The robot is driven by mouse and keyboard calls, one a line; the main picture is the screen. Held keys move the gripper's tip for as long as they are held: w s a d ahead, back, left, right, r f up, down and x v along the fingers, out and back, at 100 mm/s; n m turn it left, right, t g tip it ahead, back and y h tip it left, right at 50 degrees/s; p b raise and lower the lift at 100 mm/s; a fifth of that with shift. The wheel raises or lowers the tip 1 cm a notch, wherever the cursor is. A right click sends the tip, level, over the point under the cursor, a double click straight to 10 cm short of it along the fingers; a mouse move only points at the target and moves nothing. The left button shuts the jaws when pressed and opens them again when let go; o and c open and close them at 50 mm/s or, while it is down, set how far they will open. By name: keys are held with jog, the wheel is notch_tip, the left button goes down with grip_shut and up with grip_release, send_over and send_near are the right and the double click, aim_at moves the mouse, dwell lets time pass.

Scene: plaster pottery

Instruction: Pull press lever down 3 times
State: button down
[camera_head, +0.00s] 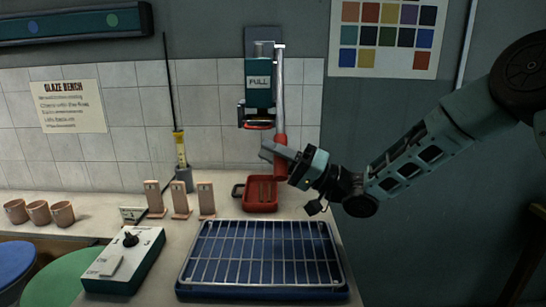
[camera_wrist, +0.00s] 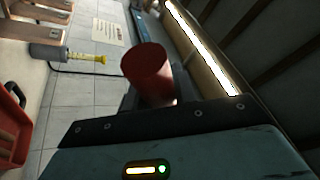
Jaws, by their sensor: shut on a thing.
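The press (camera_head: 259,85) is a teal wall-mounted unit marked "PULL" at the back of the bench. Its lever (camera_head: 279,90) is a grey bar on the press's right side, hanging straight down and ending in a red handle. My gripper (camera_head: 277,152) is at the lower end of the lever, shut on the red handle. In the wrist view the red handle (camera_wrist: 147,72) stands up just beyond the gripper's body. The fingers are mostly hidden in the wrist view.
A red tray (camera_head: 262,207) sits below the press. A wire rack (camera_head: 262,254) over a blue tray fills the front of the bench. A control box (camera_head: 124,260), several upright tiles and cups stand to the left.

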jog(key=shift+w+f, duration=0.1)
jog(key=shift+f, duration=0.2)
jog(key=c, duration=1.1)
grip_release()
jog(key=shift+r, duration=0.1)
jog(key=shift+d, duration=0.1)
jog(key=b+v, duration=0.2)
jog(key=v, duration=1.5)
jog(key=shift+d, duration=0.15)
